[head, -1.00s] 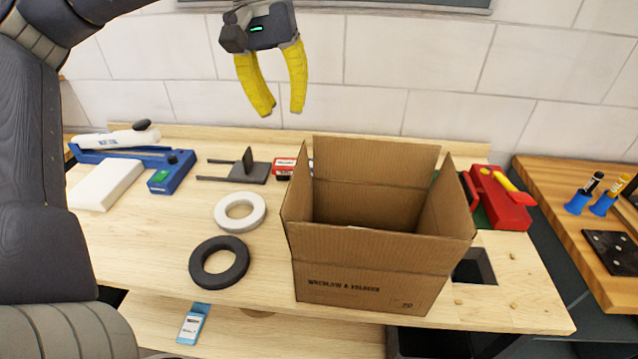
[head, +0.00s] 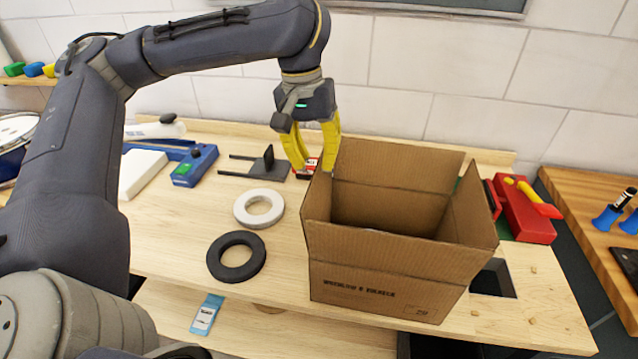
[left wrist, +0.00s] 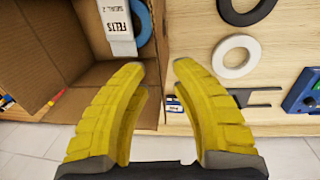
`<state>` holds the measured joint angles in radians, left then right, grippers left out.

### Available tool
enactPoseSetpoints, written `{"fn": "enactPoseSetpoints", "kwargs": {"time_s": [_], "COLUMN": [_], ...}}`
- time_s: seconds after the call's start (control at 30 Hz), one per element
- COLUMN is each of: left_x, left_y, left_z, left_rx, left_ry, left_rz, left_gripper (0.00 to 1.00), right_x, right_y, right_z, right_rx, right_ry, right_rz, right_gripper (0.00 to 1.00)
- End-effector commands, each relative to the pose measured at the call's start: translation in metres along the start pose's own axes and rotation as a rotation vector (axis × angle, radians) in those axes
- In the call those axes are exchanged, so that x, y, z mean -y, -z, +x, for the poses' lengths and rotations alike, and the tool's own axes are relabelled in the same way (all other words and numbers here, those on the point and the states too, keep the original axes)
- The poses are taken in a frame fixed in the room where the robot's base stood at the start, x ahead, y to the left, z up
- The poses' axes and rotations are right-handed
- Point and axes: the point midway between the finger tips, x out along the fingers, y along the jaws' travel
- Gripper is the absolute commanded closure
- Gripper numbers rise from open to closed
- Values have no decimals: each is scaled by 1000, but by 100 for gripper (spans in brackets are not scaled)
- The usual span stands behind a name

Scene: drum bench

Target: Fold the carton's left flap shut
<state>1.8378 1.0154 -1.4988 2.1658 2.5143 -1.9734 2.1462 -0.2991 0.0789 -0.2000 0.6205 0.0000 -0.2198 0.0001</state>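The open brown carton (head: 385,285) stands on the bench with its flaps raised. Its left flap (head: 319,208) is upright, leaning slightly outward. My left gripper (head: 315,173) is open and empty, pointing down at the far end of the left flap. In the left wrist view its yellow fingers (left wrist: 160,68) are spread, with the carton's edge (left wrist: 157,40) showing between them; I cannot tell if they touch it. Inside the carton are a white box marked FELTS (left wrist: 117,22) and a blue ring (left wrist: 144,22). My right gripper is not in view.
A white ring (head: 259,208) and a black ring (head: 236,257) lie left of the carton. A dark forked holder (head: 266,166) and a red-and-white box (head: 307,168) are behind. A red case (head: 524,212) stands at right. The bench between rings and carton is clear.

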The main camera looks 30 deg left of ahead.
Motion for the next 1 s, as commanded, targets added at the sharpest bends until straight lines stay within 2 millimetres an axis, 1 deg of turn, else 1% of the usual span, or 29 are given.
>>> {"fn": "enactPoseSetpoints", "kwargs": {"time_s": [0.03, 0.2, 0.43, 0.7, 1.0], "left_x": [0, 0, 0, 0, 0], "left_y": [-1, -1, 0, 0, 0], "left_z": [8, 30, 52, 62, 63], "left_rx": [5, 3, 2, 1, 0], "left_ry": [0, 1, 0, -1, -1], "left_rz": [0, 0, -1, -1, 0], "left_gripper": [76, 76, 76, 76, 76], "right_x": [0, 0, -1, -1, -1], "right_y": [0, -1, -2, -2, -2], "right_z": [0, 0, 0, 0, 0], "right_rx": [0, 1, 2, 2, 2], "right_ry": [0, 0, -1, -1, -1], "right_rz": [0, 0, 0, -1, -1], "right_gripper": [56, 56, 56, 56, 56]}}
